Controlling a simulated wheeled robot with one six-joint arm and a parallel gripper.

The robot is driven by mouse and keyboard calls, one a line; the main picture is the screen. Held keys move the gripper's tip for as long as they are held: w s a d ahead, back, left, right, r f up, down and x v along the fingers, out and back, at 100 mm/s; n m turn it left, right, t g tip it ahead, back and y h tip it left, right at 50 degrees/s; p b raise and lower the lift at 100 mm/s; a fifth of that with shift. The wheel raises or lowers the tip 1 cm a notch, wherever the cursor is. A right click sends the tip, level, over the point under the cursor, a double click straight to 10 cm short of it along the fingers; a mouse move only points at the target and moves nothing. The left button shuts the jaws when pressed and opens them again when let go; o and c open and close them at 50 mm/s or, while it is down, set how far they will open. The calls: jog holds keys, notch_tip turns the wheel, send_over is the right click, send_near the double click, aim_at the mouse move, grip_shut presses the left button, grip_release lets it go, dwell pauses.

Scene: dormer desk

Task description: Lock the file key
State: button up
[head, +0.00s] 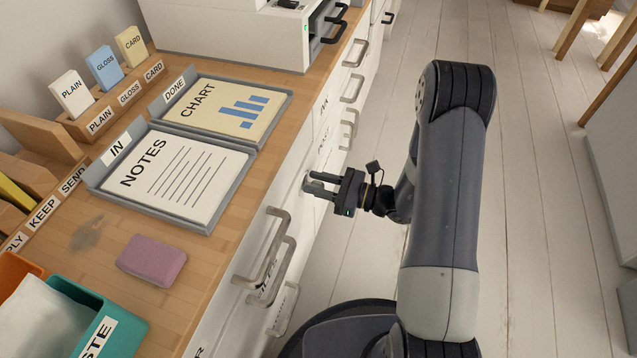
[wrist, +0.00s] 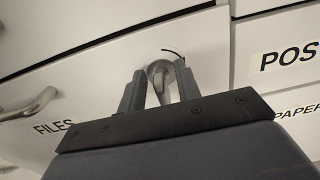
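My gripper (head: 308,182) is at the white drawer fronts below the desk's right edge, its fingers pointing at them. In the wrist view its two fingers (wrist: 160,72) stand apart on either side of a round grey metal piece, which looks like the file key in its lock (wrist: 160,82). The fingers are around it, and I see no clear contact. A thin dark curved line shows above it. The lock sits on the drawer front labelled FILES (wrist: 40,85). In the head view my gripper hides the key.
Metal bar handles (head: 268,255) stick out from the drawer fronts near my gripper; one handle (wrist: 32,104) shows left of the key. A drawer labelled POS... (wrist: 285,58) is to the right. The desk top holds trays (head: 215,228), a purple block (head: 152,260) and bins.

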grip_shut()
dwell(0.5)
jog(key=m+p, duration=0.2)
jog(key=m, duration=0.1)
jog(key=shift+w+r, duration=0.1)
jog(key=shift+r, duration=0.05)
jog(key=m+p, duration=0.2)
jog(key=m, duration=0.1)
jog(key=shift+w+d+m, duration=0.1)
jog(key=shift+w+m, duration=0.05)
jog(key=shift+m, duration=0.15)
jog(key=m+p, duration=0.1)
jog(key=m, duration=0.1)
jog(key=m+p, duration=0.1)
jog(key=m, duration=0.1)
jog(key=m+p, duration=0.1)
jog(key=m, duration=0.1)
jog(key=shift+w+f, duration=0.15)
jog(key=shift+f, duration=0.15)
jog(key=shift+d+f+m+p, duration=0.1)
jog(key=shift+m+p, duration=0.15)
jog(key=shift+m, duration=0.65)
jog(key=shift+a+f+m+p, duration=0.1)
jog(key=shift+m+p, duration=0.2)
jog(key=shift+m, duration=0.6)
jog(key=shift+d+f+m+p, duration=0.1)
jog(key=shift+m+p, duration=0.15)
jog(key=shift+m, duration=0.65)
